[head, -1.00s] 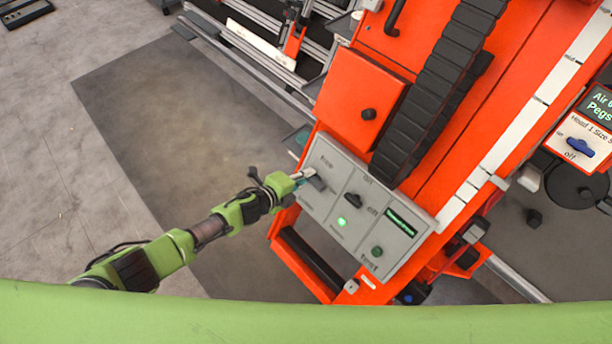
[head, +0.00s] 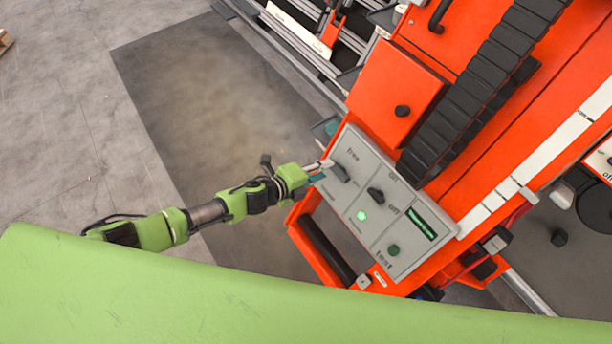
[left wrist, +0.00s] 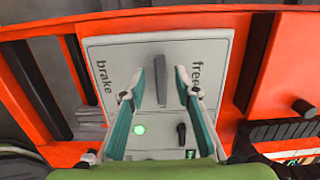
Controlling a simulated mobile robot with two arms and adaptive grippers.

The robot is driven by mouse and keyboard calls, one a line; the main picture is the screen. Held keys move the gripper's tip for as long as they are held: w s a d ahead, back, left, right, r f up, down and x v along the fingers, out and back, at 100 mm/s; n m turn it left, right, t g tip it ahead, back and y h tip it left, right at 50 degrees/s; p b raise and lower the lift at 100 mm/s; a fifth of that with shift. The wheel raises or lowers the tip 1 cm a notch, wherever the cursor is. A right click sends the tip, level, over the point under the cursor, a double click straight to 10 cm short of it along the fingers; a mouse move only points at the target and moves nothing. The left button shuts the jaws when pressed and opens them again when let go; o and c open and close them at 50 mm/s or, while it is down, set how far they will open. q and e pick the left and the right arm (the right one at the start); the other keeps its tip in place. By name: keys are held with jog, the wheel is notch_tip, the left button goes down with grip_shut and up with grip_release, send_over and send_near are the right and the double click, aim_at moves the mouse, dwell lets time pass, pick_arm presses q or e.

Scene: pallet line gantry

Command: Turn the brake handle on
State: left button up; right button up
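The brake handle (head: 339,172) is a short grey bar on the grey control panel (head: 375,235) of the orange machine. In the left wrist view the handle (left wrist: 161,80) stands upright in the picture, between the word "brake" on the left and "free" on the right. My left gripper (head: 322,168) is at the panel's left edge, close to the handle. My right gripper is not in view.
The panel also carries a black switch (head: 375,195), a lit green lamp (head: 361,215), a green button (head: 393,250) and a small display (head: 420,222). A black bar (head: 325,250) runs below. An orange box with a knob (head: 402,111) stands above. The floor to the left is clear.

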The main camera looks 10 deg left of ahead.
pick_arm(q)
jog(key=v, duration=0.7)
jog(key=shift+s, duration=0.15)
dwell(0.3)
jog(key=s+a+f+n+y, duration=0.1)
jog(key=a+f+n+y, duration=0.1)
jog(key=a+f+n, duration=0.3)
jog(key=s+a+f+n+y, duration=0.1)
jog(key=a+f+n+y, duration=0.15)
jog(key=f, duration=0.55)
jog(key=s+a+f+n+g+y, duration=0.2)
jog(key=s+a+f+n, duration=0.45)
jog(key=s+f, duration=0.35)
jog(key=s+f+n+g, duration=0.3)
jog(key=s+f+n, duration=0.2)
jog(key=s, duration=1.1)
jog(key=s+f+n+g+y, duration=0.1)
jog(key=s+f+n+g, duration=0.2)
jog(key=s+f, duration=0.5)
jog(key=s+a+n, duration=0.1)
jog(key=s, duration=0.7)
jog(key=shift+n+g, duration=0.3)
jog(key=shift+n, duration=0.1)
